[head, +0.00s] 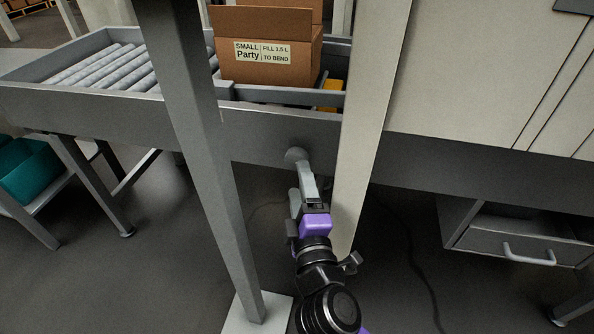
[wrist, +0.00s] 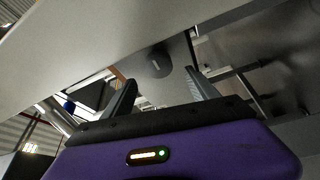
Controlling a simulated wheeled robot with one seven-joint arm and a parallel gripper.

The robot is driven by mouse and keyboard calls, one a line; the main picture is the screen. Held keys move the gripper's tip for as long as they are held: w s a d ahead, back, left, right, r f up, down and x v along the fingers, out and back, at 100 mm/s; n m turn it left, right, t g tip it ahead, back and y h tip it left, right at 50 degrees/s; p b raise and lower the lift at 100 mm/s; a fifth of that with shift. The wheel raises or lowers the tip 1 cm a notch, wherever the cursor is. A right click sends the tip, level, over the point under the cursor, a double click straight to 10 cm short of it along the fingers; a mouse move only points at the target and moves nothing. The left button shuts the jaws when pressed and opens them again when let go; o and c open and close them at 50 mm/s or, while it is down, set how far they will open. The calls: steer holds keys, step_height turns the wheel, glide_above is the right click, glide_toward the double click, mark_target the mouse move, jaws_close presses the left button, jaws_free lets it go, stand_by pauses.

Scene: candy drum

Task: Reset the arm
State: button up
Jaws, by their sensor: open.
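My gripper (head: 304,196) is in the lower middle of the head view, below the front rail of the roller conveyor. Its purple body fills the bottom of the wrist view, with two dark fingers spread apart and nothing held between them (wrist: 156,76). A dark round end (wrist: 158,62) shows beyond and between the fingers in the wrist view. I cannot tell whether a finger touches the knob.
A grey post (head: 205,150) stands left of my arm and a pale upright (head: 365,130) close on its right. The roller conveyor (head: 60,110) carries an open cardboard box (head: 265,60) labelled "SMALL Party". A drawer (head: 520,245) is at right, teal bins (head: 30,170) at left.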

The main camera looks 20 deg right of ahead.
steer(key=shift+s+a, duration=0.1)
steer(key=shift+s, duration=0.4)
steer(key=s+a+f+m+y, duration=0.1)
steer(key=s+a+m+y, duration=0.15)
steer(key=s, duration=0.25)
steer(key=s+a+f+m+y, duration=0.1)
steer(key=s+a+m+y, duration=0.1)
steer(key=s+m+y, duration=0.3)
steer(key=s+d+f+m+g+h, duration=0.1)
steer(key=s+d+f+m+g, duration=0.15)
steer(key=s, duration=1.05)
steer(key=s+d+f+m+g+h, duration=0.1)
steer(key=s+d+f+m+h, duration=0.2)
steer(key=s, duration=1.1)
step_height(320, 180, up, 32)
steer(key=y+p, duration=0.1)
steer(key=p, duration=2.9)
steer(key=shift+w+d+f, duration=0.25)
steer(key=shift+w+d, duration=0.05)
steer(key=shift+d, duration=0.1)
